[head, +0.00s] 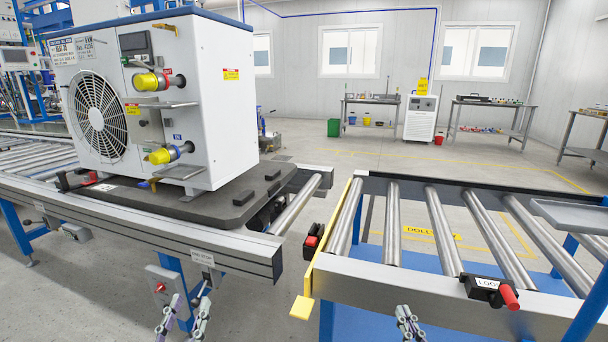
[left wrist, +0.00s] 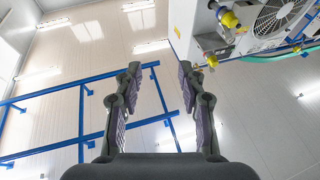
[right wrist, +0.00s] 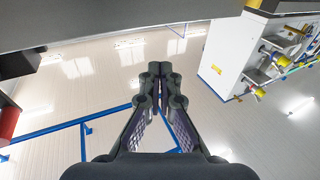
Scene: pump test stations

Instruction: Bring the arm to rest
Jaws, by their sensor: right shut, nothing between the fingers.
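My left gripper (head: 184,312) shows at the lower edge of the head view, in front of the left conveyor. Its two fingers stand apart with nothing between them, as the left wrist view (left wrist: 160,75) also shows. My right gripper (head: 408,318) shows at the lower edge, in front of the roller dolly on the right. Its fingers are together and empty in the right wrist view (right wrist: 155,75). Neither gripper is seen touching anything. Most of both arms is out of view.
A white heat pump unit (head: 208,105) with yellow-capped ports stands on a dark pallet (head: 215,209) on the left conveyor. The roller dolly (head: 428,296) has a red-handled lock (head: 489,290) at its front. A control box (head: 165,285) hangs below the conveyor, near my left gripper.

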